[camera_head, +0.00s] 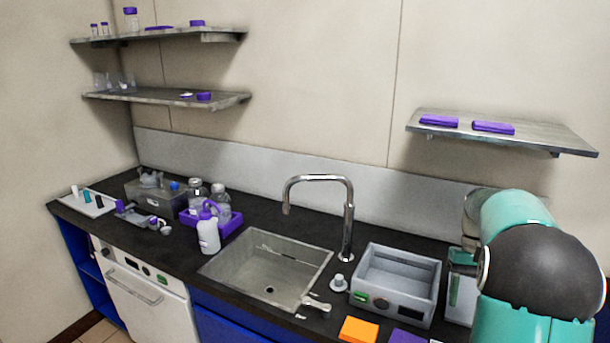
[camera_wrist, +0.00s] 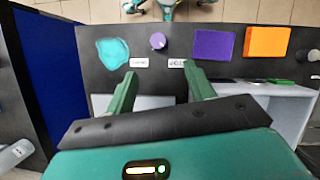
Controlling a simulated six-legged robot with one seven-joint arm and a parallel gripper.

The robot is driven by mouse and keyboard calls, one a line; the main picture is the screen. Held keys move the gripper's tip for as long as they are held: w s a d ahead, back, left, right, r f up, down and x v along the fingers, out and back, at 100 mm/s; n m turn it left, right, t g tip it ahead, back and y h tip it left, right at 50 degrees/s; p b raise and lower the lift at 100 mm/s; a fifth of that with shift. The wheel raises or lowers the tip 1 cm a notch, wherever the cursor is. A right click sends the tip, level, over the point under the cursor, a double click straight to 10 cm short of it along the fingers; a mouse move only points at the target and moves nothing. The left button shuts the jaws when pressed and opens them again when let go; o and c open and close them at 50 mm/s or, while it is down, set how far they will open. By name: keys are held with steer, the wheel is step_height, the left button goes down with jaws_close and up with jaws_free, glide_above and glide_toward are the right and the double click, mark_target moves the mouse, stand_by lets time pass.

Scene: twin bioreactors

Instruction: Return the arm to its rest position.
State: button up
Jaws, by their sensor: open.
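My arm, with teal links and a black joint, shows at the right of the head view. My gripper (camera_wrist: 161,85) shows in the wrist view with two green fingers spread apart and nothing between them. It points down over the counter's front edge, near two small white labels. A teal patch (camera_wrist: 113,52), a purple knob (camera_wrist: 158,40), a purple square (camera_wrist: 213,44) and an orange square (camera_wrist: 266,41) lie beyond the fingertips. In the head view the arm hides part of the counter's right end.
A grey bath-like box (camera_head: 393,284) stands left of my arm, beside the sink (camera_head: 267,265) and tall faucet (camera_head: 348,215). A shelf (camera_head: 500,128) with purple items hangs above my arm. A white bottle (camera_head: 208,232) and purple tray stand left of the sink.

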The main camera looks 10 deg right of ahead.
steer(key=s+a+r+n+t+h, duration=0.1)
steer(key=s+a+r+t, duration=0.1)
steer(key=a+r, duration=0.6)
steer(key=s+a+n+t, duration=0.1)
steer(key=s+a+t, duration=0.2)
steer(key=s+a, duration=0.4)
steer(key=s+a+n+t, duration=0.2)
steer(key=s+a+t, duration=0.2)
steer(key=a, duration=0.9)
steer(key=s, duration=0.3)
steer(key=shift+s+a+t+h, duration=0.15)
steer(key=shift+a+t+h, duration=0.15)
steer(key=shift+a, duration=0.1)
steer(key=shift+d, duration=0.1)
